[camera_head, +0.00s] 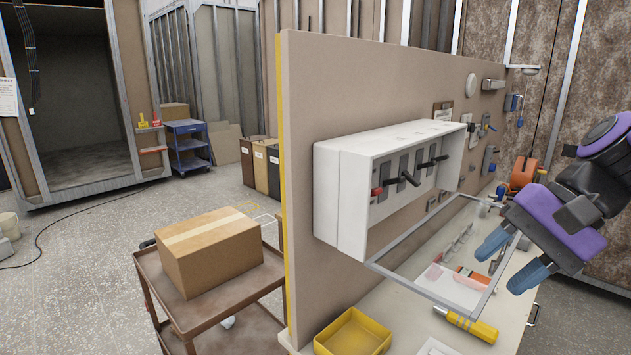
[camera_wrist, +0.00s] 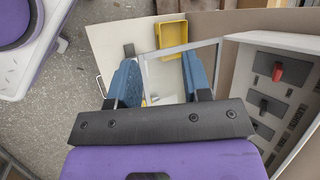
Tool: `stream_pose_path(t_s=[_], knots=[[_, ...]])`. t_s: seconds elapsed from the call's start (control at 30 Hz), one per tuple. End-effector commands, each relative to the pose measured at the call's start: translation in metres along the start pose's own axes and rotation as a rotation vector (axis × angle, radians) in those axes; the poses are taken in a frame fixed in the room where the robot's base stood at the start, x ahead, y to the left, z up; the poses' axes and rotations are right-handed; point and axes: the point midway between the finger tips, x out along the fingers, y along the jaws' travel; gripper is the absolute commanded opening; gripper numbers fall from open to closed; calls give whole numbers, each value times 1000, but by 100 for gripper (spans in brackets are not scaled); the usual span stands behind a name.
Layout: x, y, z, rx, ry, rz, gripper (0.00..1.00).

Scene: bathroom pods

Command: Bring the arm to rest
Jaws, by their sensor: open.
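My gripper (camera_head: 509,263) is at the right in the head view, purple and black with two blue fingers. The fingers are spread apart with nothing between them. It is to the right of a white switch box (camera_head: 352,205) on the tan partition and above the workbench. The wrist view also shows my gripper (camera_wrist: 160,75) open, its fingers pointing toward the bench top. The box's switches show at the right of that view, apart from the fingers. I cannot tell how far the fingers are from the framed clear cover (camera_head: 420,292) below the box.
The bench (camera_head: 375,310) carries a yellow tray (camera_head: 352,334) and a yellow-handled tool (camera_head: 466,323). Wall fittings and an orange device (camera_head: 524,174) are behind my gripper. A cardboard box (camera_head: 220,250) sits on a brown cart (camera_head: 180,300) left of the partition. The left floor is mostly clear.

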Motion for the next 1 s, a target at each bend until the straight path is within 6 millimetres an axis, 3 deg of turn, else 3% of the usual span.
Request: stream_pose_path(t_s=[0.2, 0.43, 0.6, 1.0], knots=[[-28, 31, 13, -363, 275, 245, 45], [-61, 46, 15, -641, 501, 434, 45], [-72, 48, 16, -716, 567, 488, 45], [-73, 48, 15, -721, 571, 493, 45]])
